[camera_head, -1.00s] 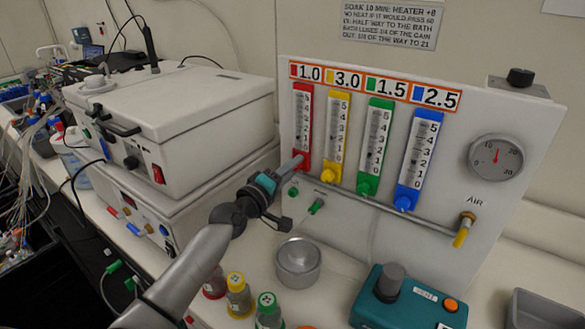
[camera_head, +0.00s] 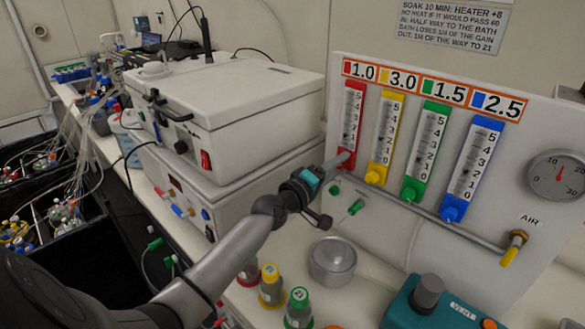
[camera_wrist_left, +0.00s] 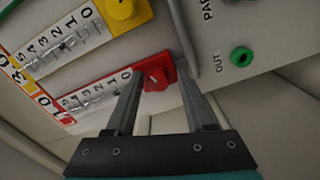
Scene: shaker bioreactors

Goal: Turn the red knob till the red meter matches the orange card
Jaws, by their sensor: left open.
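The red meter (camera_head: 353,118) is the leftmost of the upright meters on the white panel; its float level is too small to read. The orange-bordered card (camera_head: 363,71) above it reads 1.0. The red knob (camera_wrist_left: 158,79) at the meter's foot shows in the left wrist view with a small white pointer mark. My left gripper (camera_head: 340,161) reaches the knob from the left. In the left wrist view its open fingers (camera_wrist_left: 160,82) are on either side of the knob; I cannot tell whether they touch it. My right gripper is not in view.
Yellow (camera_head: 387,135), green (camera_head: 426,150) and blue (camera_head: 473,165) meters stand to the right. A metal pipe (camera_head: 440,220) runs below them. A metal pot (camera_head: 332,262), capped bottles (camera_head: 271,287) and a teal box (camera_head: 440,308) stand below. A white box (camera_head: 225,95) is left.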

